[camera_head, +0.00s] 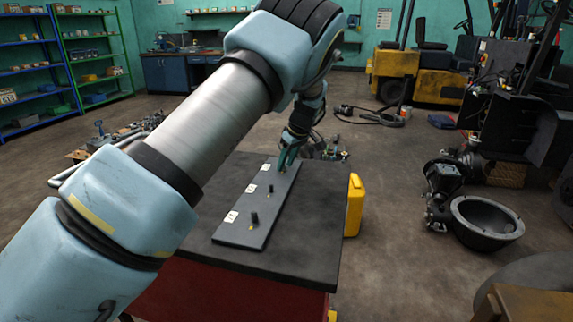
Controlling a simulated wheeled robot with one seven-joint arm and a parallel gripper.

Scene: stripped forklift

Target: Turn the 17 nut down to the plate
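A dark plate (246,236) lies on the dark top of a red bench. It carries a row of small upright dark studs or nuts, each beside a white label. The near one (254,219) and the middle one (271,190) stand clear. The label digits are too small to read surely, so I cannot tell which is the 17 nut. My gripper (287,161) points down at the far end of the plate, at the far station beside the far label (267,167). Its fingers hide what is there; whether they are open or shut on a nut is not clear.
The bench top (312,240) is bare around the plate. A yellow case (354,205) stands at the bench's right side. Forklift parts, including a round dark housing (487,222), lie on the floor at right. Shelves (95,60) stand at back left.

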